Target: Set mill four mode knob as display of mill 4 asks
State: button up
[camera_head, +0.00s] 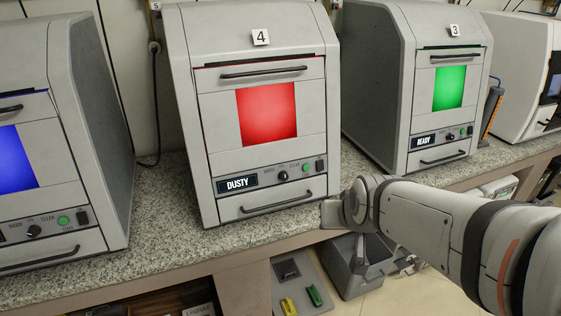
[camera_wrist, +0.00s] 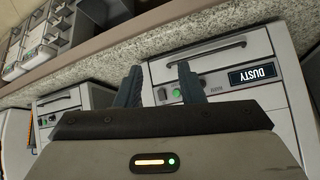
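Mill 4 (camera_head: 255,50) is a grey cabinet with a red window. Its display (camera_head: 238,182) reads DUSTY, and so it does in the wrist view (camera_wrist: 254,75), where the scene is upside down. The mode knob (camera_head: 282,176) is small and dark, between the display and a green button (camera_head: 306,168). I cannot read its pointer. My gripper shows in the wrist view (camera_wrist: 159,82), its two dark fingers apart with nothing held. In the head view my arm's end is at the mill's lower right.
Mill 3 (camera_head: 395,60), with a green window and READY display, stands to the right. A blue-windowed mill (camera_head: 95,130) stands to the left. The granite counter (camera_head: 165,215) has bare room between mills. A grey bin (camera_head: 345,282) sits below the counter.

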jog(key=shift+o, duration=1)
jog(key=w+a+f+t+y+b, duration=0.1)
jog(key=w+a+f+t+b, duration=0.3)
jog(key=w, duration=0.5)
notch_tip(320, 180, down, 2)
jog(key=shift+w+a+f+b, duration=0.15)
jog(key=shift+a+b, duration=0.3)
jog(key=shift+b, duration=0.8)
jog(key=t+y+b, duration=0.1)
jog(key=t+b, duration=0.5)
jog(key=b, duration=0.1)
send_near(284, 178)
jog(key=f, duration=0.1)
jog(key=shift+m+t, duration=0.3)
jog(key=shift+m, duration=0.1)
jog(key=w, duration=0.5)
jog(key=w+a, duration=0.1)
jog(key=w, duration=0.2)
jog(key=shift+a+r, duration=0.1)
jog(key=shift+r, duration=0.05)
jog(key=c, duration=1)
